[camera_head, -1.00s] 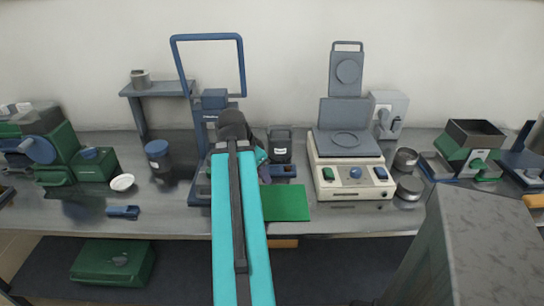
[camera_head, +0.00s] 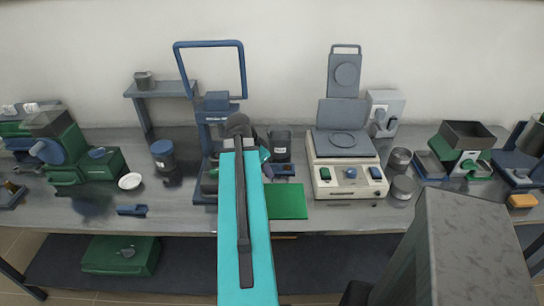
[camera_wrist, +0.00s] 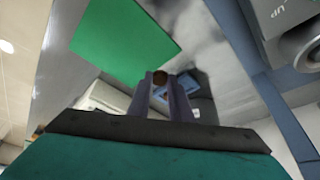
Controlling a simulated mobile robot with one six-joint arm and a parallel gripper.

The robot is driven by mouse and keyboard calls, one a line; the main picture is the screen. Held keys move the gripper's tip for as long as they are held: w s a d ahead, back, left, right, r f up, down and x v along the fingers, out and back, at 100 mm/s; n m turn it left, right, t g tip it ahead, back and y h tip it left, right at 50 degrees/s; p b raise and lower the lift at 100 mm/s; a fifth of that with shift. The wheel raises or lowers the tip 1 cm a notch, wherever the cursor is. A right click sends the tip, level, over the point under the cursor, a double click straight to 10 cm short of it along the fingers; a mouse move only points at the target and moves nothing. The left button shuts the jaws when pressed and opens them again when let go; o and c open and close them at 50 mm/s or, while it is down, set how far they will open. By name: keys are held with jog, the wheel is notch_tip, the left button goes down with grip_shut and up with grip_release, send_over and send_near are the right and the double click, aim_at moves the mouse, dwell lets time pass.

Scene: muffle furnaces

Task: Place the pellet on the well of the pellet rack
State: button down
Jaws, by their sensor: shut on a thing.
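My gripper (camera_wrist: 161,88) shows in the wrist view as two grey-violet fingers. They are shut on a small brown pellet (camera_wrist: 160,77) at their tips. In the head view my arm hides the fingers and the pellet, beside the blue press. A low blue tray-like piece (camera_head: 284,170) lies right of the arm, in front of a dark cup. It may be the pellet rack, but no well can be made out. A blue rectangular piece (camera_wrist: 188,84) shows just beyond the fingertips in the wrist view; whether it is the same piece I cannot tell.
A green mat (camera_head: 287,202) lies at the bench's front, also large in the wrist view (camera_wrist: 124,42). The blue press frame (camera_head: 211,105) stands behind my arm. A white heating press (camera_head: 346,180) stands to the right. A white dish (camera_head: 130,181) lies left on the bench.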

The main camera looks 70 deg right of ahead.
jog(key=d+p, duration=0.1)
jog(key=d, duration=0.2)
jog(key=w+d, duration=0.1)
jog(key=d, duration=0.3)
jog(key=d+f+p, duration=0.1)
jog(key=d, duration=0.2)
jog(key=shift+w+d+p, duration=0.15)
jog(key=shift+w+p, duration=0.1)
jog(key=shift+p, duration=0.1)
jog(key=shift+f+p, duration=0.75)
jog(key=shift+f, duration=1)
jog(key=shift+f+b, duration=0.5)
jog(key=shift+f, duration=0.1)
